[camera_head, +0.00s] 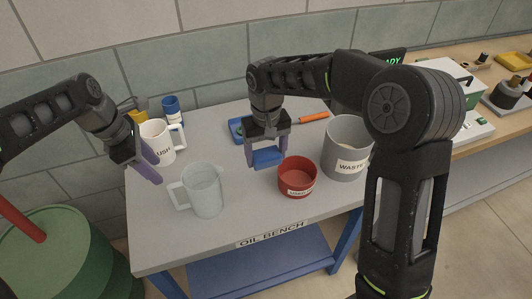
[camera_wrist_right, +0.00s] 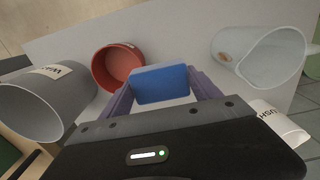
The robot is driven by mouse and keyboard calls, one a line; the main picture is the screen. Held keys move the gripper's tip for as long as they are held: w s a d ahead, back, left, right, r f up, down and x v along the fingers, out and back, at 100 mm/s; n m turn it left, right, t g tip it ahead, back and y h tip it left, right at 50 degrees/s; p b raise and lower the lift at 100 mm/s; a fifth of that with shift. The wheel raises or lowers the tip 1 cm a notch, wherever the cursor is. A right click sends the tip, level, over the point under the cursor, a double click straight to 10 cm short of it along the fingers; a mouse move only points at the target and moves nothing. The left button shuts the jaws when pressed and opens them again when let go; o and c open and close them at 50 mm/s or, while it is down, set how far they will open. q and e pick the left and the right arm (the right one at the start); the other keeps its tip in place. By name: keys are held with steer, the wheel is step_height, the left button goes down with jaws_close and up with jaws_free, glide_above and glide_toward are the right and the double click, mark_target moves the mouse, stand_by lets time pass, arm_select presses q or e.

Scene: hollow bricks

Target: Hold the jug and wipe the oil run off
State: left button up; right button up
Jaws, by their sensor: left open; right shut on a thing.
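The clear jug (camera_head: 205,192) stands upright on the bench marked OIL BENCH, its handle on the left. My right gripper (camera_head: 268,150) is shut on a blue block-shaped wiping pad (camera_head: 268,158), held above the bench between the jug and the red bowl. The pad (camera_wrist_right: 160,84) also shows between the fingers in the right wrist view.
The red bowl (camera_head: 297,181) and the grey WASTE bin (camera_head: 347,150) stand right of the pad. A blue tray (camera_head: 236,130) and an orange-handled tool (camera_head: 314,117) lie at the back. A green drum (camera_head: 55,250) is at left.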

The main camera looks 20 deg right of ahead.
mark_target(172, 185)
arm_select(q)
steer(key=b+x, duration=0.5)
steer(key=x, duration=0.3)
steer(key=shift+d+f+b, duration=0.25)
steer(key=shift+f+b, duration=0.05)
steer(key=shift+f, duration=0.25)
steer(key=shift+c, duration=0.5)
jaws_close()
stand_by(0.8)
